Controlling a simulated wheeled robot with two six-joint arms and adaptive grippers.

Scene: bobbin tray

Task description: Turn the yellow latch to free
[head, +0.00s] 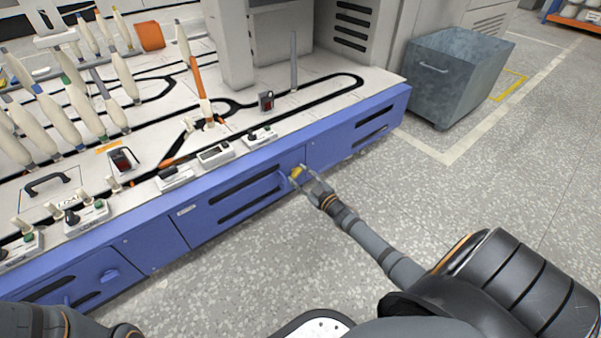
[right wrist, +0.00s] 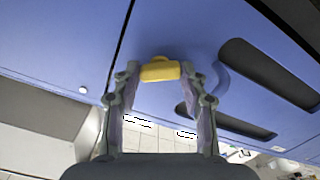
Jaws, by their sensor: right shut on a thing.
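The yellow latch (head: 297,172) is on the blue front panel of the machine, near a seam between two panels. It also shows in the right wrist view (right wrist: 160,71), where its bar lies crosswise between my fingertips. My right gripper (head: 301,177) is at the panel and shut on the latch, with one finger at each end of it. The gripper shows from behind in the right wrist view (right wrist: 159,78). The latch's base is partly hidden by its bar. My left gripper is not in view; only part of the left arm shows at the lower left.
A curved blue handle (right wrist: 222,78) and dark vent slots (right wrist: 268,75) lie beside the latch on the panel. Bobbins (head: 124,75) and control boxes (head: 215,154) stand on the white machine top above. A grey metal bin (head: 455,80) stands at the right. The speckled floor before the panel is clear.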

